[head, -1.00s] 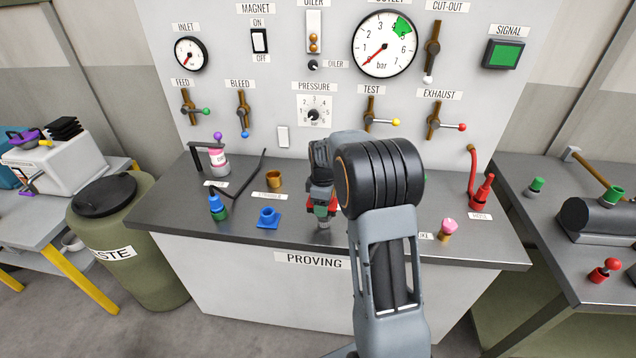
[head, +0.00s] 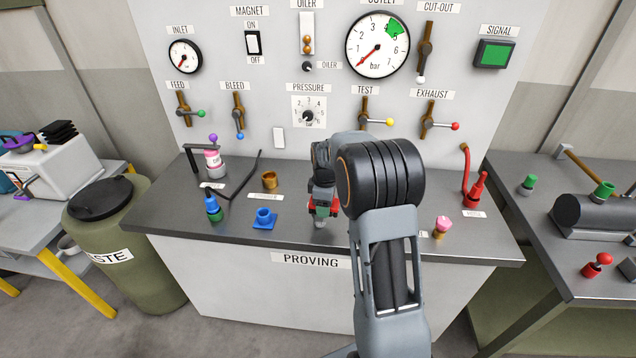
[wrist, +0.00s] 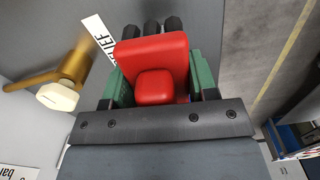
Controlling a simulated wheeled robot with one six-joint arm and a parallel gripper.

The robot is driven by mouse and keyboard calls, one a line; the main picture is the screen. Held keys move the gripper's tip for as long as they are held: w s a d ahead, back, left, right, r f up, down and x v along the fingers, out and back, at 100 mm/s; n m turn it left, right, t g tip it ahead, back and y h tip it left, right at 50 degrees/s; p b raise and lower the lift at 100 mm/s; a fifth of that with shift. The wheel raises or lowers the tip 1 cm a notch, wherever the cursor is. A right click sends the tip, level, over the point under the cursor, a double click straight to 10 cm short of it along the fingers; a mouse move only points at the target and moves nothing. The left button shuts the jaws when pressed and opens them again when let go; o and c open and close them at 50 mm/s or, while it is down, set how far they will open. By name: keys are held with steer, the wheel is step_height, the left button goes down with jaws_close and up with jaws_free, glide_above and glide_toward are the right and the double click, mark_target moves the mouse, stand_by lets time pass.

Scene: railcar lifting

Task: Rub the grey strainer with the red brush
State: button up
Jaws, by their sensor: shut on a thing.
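My gripper (wrist: 157,90) is shut on the red brush (wrist: 158,55), whose red block shows between the green fingers in the wrist view. Several black, rounded ends, perhaps its bristles, show just beyond the red block. In the head view my gripper (head: 322,208) is low over the middle of the PROVING bench, with red showing at its sides. A small grey piece (head: 319,224) shows directly under it. It may be the grey strainer, but I cannot tell whether it touches the brush. No strainer is clearly seen in the wrist view.
A pink-topped piece (head: 442,226) and a red hose tool (head: 476,190) are at the right. In the wrist view a brass valve (wrist: 65,80) is close by.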

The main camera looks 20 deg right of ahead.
steer(key=shift+w+a, duration=0.4)
steer(key=shift+a, duration=0.25)
steer(key=shift+w+a, duration=0.35)
steer(key=shift+a, duration=0.25)
steer(key=shift+w+r+p, duration=0.1)
steer(key=shift+r+p, duration=0.2)
steer(key=shift+p, duration=0.15)
step_height(320, 180, up, 4)
steer(key=shift+f+p, duration=0.25)
steer(key=shift+p, duration=0.55)
steer(key=shift+r+p, duration=1.5)
steer(key=shift+r, duration=0.6)
steer(key=shift+f, duration=0.1)
